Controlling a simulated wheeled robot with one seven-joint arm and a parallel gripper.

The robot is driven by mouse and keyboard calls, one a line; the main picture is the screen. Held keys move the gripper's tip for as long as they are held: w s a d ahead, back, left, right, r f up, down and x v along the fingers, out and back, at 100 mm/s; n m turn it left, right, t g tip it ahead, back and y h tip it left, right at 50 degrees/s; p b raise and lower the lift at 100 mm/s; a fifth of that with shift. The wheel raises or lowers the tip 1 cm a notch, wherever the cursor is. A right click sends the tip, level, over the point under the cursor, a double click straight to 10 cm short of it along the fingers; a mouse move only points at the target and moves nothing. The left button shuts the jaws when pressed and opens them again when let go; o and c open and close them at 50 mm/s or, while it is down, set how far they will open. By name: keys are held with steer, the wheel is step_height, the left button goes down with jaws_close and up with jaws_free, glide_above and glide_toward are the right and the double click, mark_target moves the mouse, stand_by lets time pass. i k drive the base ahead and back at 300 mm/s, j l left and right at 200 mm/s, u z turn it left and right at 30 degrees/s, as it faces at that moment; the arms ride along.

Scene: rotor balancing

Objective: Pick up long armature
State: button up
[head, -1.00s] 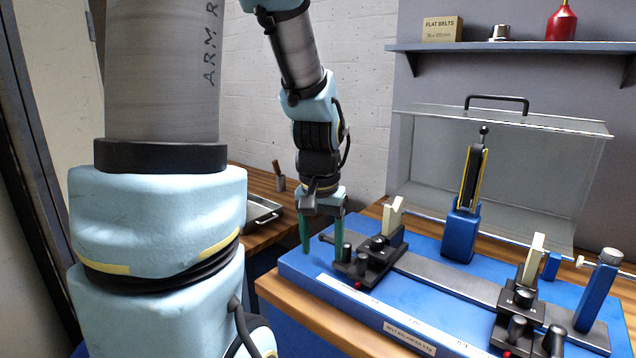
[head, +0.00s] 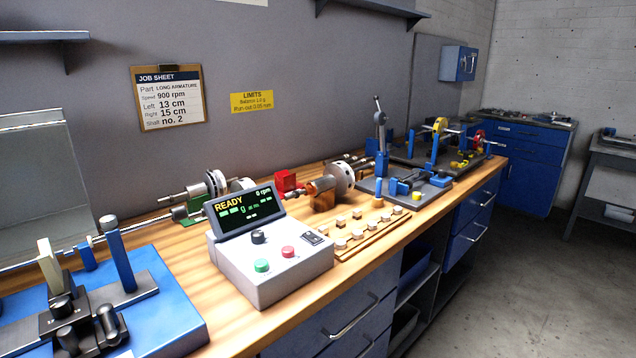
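Several rotor-like parts lie on the wooden bench behind the control box. One (head: 215,184) has a silver shaft pointing left and a pale disc, with a green piece beneath it. Another (head: 341,176) has a pale disc and a shaft to the left, by a brown wooden block. The control box partly hides them, and I cannot tell for sure which is the long armature. A job sheet (head: 168,98) on the wall names the part "LONG ARMATURE", 900 rpm, left 13 cm, right 15 cm, shaft no. 2. My gripper is not in view.
The control box (head: 272,258) shows READY and 0 rpm. The blue balancing base (head: 172,312) with dark supports is at lower left. A red block (head: 288,181), a tray of small pieces (head: 362,243) and a lever press (head: 380,140) stand on the bench. Floor at right is open.

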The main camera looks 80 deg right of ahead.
mark_target(339, 176)
steer(key=k+l+u, duration=0.3)
steer(key=k+l, duration=0.8)
steer(key=l, duration=0.5)
steer(key=k+l+u, duration=0.3)
steer(key=k+l, duration=0.95)
steer(key=l, duration=0.1)
